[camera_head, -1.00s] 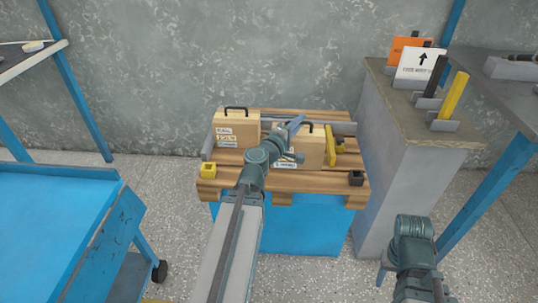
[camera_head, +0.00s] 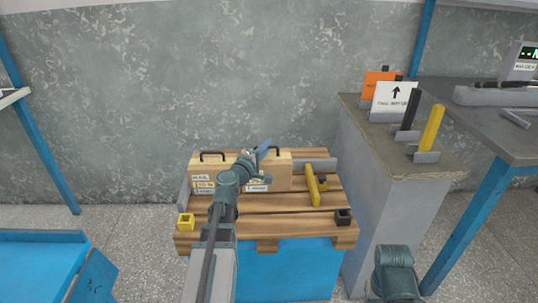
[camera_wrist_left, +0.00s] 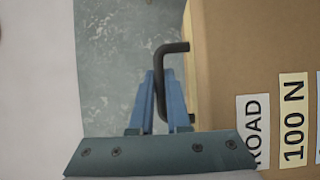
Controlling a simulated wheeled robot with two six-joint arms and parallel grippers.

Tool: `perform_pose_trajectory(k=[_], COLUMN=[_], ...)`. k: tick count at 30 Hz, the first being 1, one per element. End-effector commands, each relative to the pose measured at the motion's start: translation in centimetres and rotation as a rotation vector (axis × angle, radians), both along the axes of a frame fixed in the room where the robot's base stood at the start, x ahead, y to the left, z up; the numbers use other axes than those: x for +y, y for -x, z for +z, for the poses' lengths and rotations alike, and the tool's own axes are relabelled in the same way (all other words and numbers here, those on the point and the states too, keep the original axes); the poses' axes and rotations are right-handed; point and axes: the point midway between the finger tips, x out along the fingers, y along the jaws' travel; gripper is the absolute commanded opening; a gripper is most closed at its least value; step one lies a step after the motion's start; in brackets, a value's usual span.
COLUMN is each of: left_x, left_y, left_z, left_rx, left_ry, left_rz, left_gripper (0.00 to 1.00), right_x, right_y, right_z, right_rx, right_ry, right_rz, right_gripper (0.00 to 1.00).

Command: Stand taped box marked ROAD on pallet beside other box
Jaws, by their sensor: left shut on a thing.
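The box marked ROAD (camera_head: 281,174) is tan with a black handle and stands upright on the pallet's back half. White and cream labels reading ROAD and 100 N show on it in the left wrist view (camera_wrist_left: 258,120). Another tan box (camera_head: 203,168) with a black handle and labels, the top one seeming to read RAIL, stands just left of it. My arm hides where they meet. My left gripper (camera_head: 264,149) is shut on the ROAD box's handle (camera_wrist_left: 172,48). The wooden pallet (camera_head: 262,224) sits on a blue base. My right gripper is out of view.
A yellow clamp-like piece (camera_head: 314,186) and a grey rail (camera_head: 318,164) lie on the pallet right of the boxes. Yellow (camera_head: 185,221) and black (camera_head: 343,216) blocks mark its front corners. A grey ledge (camera_head: 440,166) with signs and posts rises at right.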

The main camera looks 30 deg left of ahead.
Motion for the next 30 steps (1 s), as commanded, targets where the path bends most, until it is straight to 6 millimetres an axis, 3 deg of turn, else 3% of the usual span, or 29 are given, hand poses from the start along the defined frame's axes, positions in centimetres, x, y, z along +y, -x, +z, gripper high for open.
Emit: perform_pose_trajectory(k=[23, 30], left_x=[2.1, 2.3], left_y=[-2.2, -1.9], left_z=[-0.3, -1.7], left_rx=[-0.001, -0.002], left_ry=[0.002, 0.002], left_rz=[0.002, 0.004], left_gripper=[0.0, 0.0], right_x=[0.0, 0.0], right_y=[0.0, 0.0], right_z=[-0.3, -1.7], right_rx=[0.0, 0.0], right_ry=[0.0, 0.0], right_rz=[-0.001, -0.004], right_gripper=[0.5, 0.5])
